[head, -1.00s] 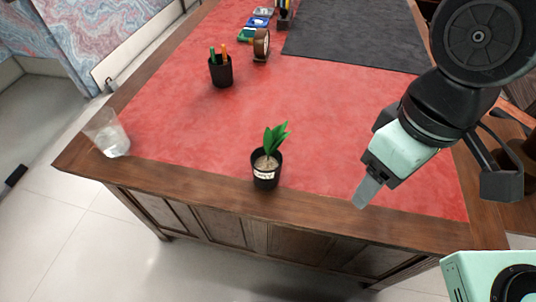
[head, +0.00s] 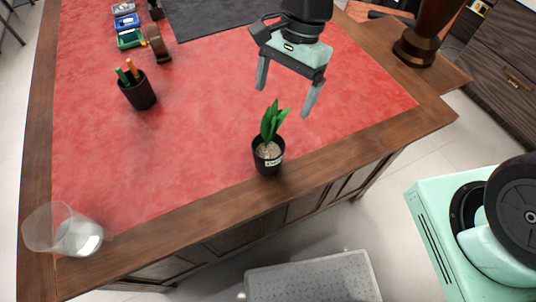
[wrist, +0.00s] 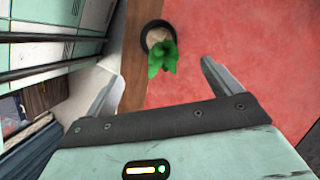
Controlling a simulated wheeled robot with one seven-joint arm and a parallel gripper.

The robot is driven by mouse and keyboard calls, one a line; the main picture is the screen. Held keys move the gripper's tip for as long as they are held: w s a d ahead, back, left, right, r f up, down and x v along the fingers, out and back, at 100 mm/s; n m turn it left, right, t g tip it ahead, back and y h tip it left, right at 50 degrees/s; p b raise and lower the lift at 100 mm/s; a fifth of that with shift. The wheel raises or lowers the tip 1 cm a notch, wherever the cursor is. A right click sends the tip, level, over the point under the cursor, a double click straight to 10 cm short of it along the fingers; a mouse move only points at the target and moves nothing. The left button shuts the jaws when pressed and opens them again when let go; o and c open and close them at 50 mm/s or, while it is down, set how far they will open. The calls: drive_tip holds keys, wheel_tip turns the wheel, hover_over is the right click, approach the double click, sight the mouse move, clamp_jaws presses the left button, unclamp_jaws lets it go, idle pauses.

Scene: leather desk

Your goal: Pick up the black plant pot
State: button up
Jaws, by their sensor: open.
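My gripper (head: 284,101) is open and empty, above the desk and behind the pot in the head view. Its fingers point down and do not touch the pot. In the wrist view my gripper (wrist: 160,85) has its fingers wide apart.
A dark brown vase-like object (head: 425,35) stands at the right. The red surface around the pot is clear.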

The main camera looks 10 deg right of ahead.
approach(266, 153)
drive_tip(key=shift+w+d+f, duration=0.1)
drive_tip(key=shift+d+f, duration=0.05)
drive_tip(key=shift+f, duration=0.35)
drive_tip(key=shift+s+p+x, duration=0.15)
drive_tip(key=shift+p+x, duration=0.2)
drive_tip(key=shift+x, duration=0.95)
drive_tip(key=shift+s+p+x, duration=0.1)
drive_tip(key=shift+p+x, duration=0.25)
drive_tip(key=shift+x, duration=0.95)
drive_tip(key=shift+r, duration=0.1)
drive_tip(key=c, duration=1.6)
drive_tip(key=shift+r, duration=0.1)
